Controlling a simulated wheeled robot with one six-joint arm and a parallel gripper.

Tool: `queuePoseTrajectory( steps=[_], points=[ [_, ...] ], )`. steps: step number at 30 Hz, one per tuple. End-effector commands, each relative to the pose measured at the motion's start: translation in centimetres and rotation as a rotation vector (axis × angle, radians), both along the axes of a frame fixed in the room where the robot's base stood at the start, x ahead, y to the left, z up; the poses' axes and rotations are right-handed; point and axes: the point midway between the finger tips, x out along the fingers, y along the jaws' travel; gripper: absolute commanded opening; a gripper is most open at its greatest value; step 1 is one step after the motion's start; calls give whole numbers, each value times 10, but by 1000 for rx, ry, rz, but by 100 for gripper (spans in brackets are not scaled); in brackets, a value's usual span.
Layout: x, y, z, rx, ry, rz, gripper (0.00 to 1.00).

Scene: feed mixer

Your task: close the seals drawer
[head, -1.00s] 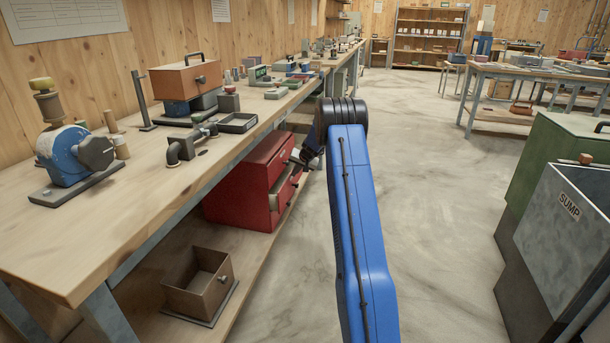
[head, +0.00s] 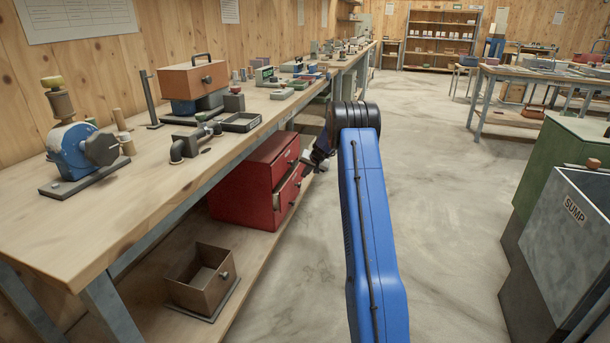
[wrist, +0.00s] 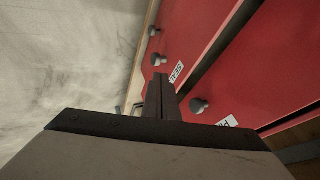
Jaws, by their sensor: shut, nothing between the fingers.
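The red drawer cabinet (head: 243,190) sits on the shelf under the workbench. Its middle drawer (head: 290,190) stands slightly out, with a thin strip of its inside showing in the head view. In the wrist view, the seals drawer's red front (wrist: 190,50) carries a label reading "SEAL" and a grey knob, with a dark gap along its edge. My gripper (wrist: 162,88) is shut and empty, its fingertips at that front beside the label. I cannot tell whether they touch it. In the head view my gripper (head: 308,164) is small and partly hidden by my arm.
Another drawer front (wrist: 245,105) with a knob and a partly hidden label lies beside the gap. An open brown box (head: 200,280) stands on the lower shelf. The workbench (head: 130,205) overhangs the cabinet. A sump bin (head: 560,250) stands at right; the floor between is clear.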

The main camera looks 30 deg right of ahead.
Motion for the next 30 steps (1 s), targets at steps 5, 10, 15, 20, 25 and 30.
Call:
queuePoseTrajectory(
  steps=[5,10,15,20,25,30],
  points=[
    [-15,-1,21,-1,-1,-1,0],
    [-31,-2,42,0,-1,-2,0],
    [-46,-2,63,0,-2,-1,0],
    [-56,-2,75,0,0,0,0],
    [-60,-5,70,43,9,-20,38],
    [-62,-15,27,273,49,-123,41]
  ],
)
